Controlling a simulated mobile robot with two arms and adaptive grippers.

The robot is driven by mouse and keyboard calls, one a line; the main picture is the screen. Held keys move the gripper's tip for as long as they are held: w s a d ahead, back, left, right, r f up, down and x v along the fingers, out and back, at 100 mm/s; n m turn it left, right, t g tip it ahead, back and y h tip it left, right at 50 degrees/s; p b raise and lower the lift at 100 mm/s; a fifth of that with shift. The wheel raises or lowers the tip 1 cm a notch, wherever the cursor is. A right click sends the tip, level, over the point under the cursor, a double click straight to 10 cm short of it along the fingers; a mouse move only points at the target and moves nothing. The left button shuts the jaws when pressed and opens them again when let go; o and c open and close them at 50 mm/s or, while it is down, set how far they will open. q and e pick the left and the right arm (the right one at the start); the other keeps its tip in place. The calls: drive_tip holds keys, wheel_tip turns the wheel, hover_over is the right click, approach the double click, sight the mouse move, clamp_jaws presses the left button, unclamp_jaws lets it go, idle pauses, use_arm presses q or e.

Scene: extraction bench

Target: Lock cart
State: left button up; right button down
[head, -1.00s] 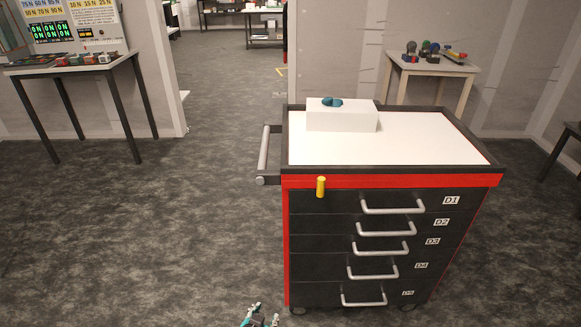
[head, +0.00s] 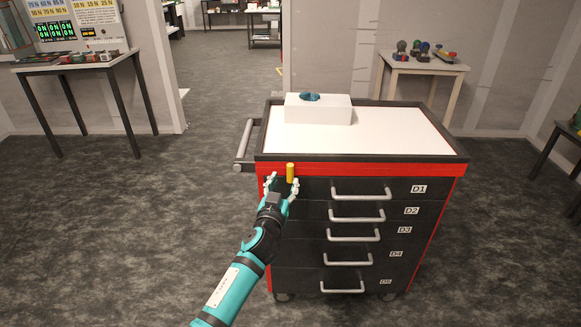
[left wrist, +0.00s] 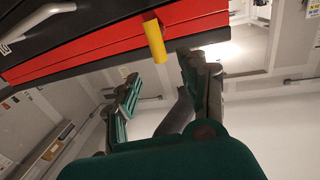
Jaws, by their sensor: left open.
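The cart (head: 262,220) is a black and red tool trolley with several drawers labelled D1 to D5, all shut. A yellow cylindrical lock handle (head: 290,172) sticks out of the red band at its upper left front, hanging upright in the head view. It also shows in the left wrist view (left wrist: 155,41). My left gripper (head: 281,184) is open, just below and in front of the yellow handle, its fingers apart on either side. In the left wrist view the fingers (left wrist: 160,80) are spread with nothing between them. My right gripper is not in view.
A white box (head: 318,110) with a teal object stands on the cart top (head: 400,130). A grey push handle (head: 245,145) juts from the cart's left side. Tables stand at the left (head: 75,63) and back right (head: 425,66). The floor left of the cart is clear.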

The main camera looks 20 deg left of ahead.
sight(289, 169)
use_arm(q)
drive_tip(key=w, duration=0.2)
drive_tip(key=w+b, duration=0.1)
drive_tip(key=w, duration=0.5)
drive_tip(key=shift+w+a, duration=0.1)
drive_tip(key=shift+a, duration=0.25)
drive_tip(key=shift+w, duration=0.15)
drive_tip(key=shift+c, duration=0.8)
drive_tip(key=c, duration=0.7)
clamp_jaws()
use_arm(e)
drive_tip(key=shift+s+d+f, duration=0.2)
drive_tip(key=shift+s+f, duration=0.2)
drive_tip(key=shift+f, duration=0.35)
